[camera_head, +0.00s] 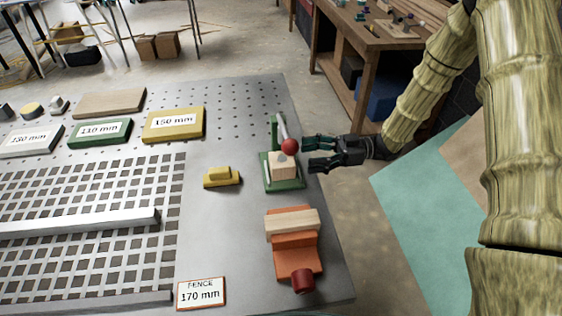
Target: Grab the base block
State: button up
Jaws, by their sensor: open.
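A small pale wooden block (282,168) sits in a green fixture (285,185) with an upright post and a lever ending in a red ball knob (289,146). A longer pale wooden bar (292,223) lies across an orange vise-like fixture (296,254) nearer the front. Which wooden piece is the base block I cannot tell for sure; no label shows. My gripper (308,153) is open and empty, just right of the green fixture, with its fingers pointing left toward the small block and red knob. Whether a finger touches the knob is unclear.
The grey perforated bench (225,265) holds a yellow block (221,178), plates marked 150 mm (173,124) and 110 mm (100,132), a "FENCE 170 mm" sign (201,293) and a metal rail (80,223). A wooden workbench (360,45) stands behind. The bench's right edge lies below my gripper.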

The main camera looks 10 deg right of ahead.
aim_at(282, 165)
jog(key=shift+s+a+r, duration=0.1)
jog(key=shift+s+a, duration=0.15)
jog(key=shift+a, duration=0.1)
jog(key=shift+s+a+f+p, duration=0.15)
jog(key=shift+a+p, duration=0.4)
jog(key=shift+a, duration=0.65)
jog(key=shift+w+a+f+p, duration=0.1)
jog(key=shift+a+p, duration=0.45)
jog(key=shift+a, duration=0.65)
jog(key=c, duration=0.7)
